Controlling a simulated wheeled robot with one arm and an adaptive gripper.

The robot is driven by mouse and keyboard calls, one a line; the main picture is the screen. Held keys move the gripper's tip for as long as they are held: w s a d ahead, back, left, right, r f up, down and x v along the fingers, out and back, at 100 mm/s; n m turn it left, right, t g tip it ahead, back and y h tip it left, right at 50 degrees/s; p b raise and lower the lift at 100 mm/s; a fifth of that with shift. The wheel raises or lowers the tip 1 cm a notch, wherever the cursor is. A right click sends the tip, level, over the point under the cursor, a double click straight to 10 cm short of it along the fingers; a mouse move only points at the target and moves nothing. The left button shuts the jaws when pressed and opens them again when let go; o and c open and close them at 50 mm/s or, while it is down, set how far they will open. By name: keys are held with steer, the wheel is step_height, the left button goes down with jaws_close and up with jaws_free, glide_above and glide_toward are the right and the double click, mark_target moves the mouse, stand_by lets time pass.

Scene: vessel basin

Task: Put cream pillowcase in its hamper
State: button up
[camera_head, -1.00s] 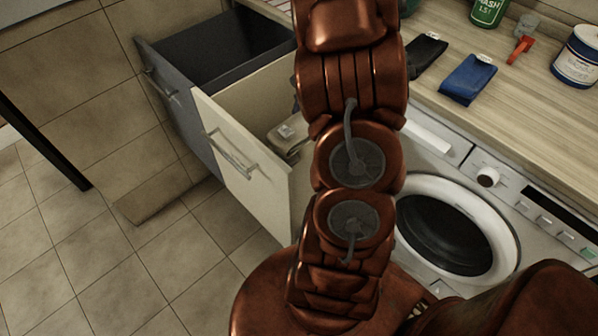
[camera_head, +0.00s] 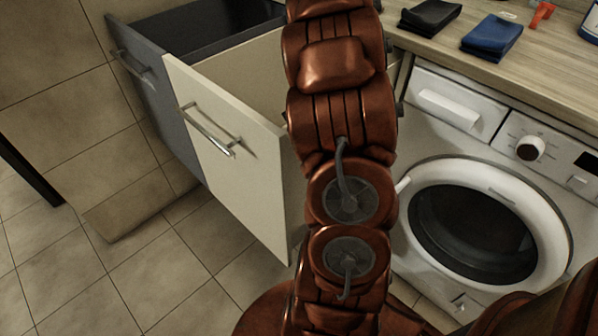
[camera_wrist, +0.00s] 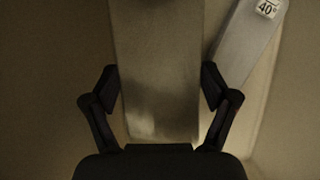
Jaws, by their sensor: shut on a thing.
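The cream pillowcase (camera_wrist: 157,60) is a flat folded cloth, beige-grey in the dim light. In the wrist view my gripper (camera_wrist: 162,90) is shut on it, one finger at each side. It hangs over or rests in a cream-walled space; whether it touches the bottom I cannot tell. The cream-fronted hamper (camera_head: 228,145) is pulled out beside the washing machine in the head view. My arm reaches down over its right part and hides my gripper and the pillowcase there.
Another folded cloth with a 40° tag (camera_wrist: 246,42) lies right of the held one. A dark grey hamper (camera_head: 150,90) stands open behind the cream one. The washing machine (camera_head: 440,130) is on the right. Black (camera_head: 430,17) and blue (camera_head: 492,37) folded cloths lie on the counter.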

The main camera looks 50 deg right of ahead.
steer(key=shift+f+b, duration=1.15)
steer(key=shift+f, duration=4.25)
steer(key=shift+f, duration=0.1)
steer(key=o, duration=1.3)
steer(key=p+v, duration=0.2)
steer(key=v, duration=1)
steer(key=shift+p, duration=0.3)
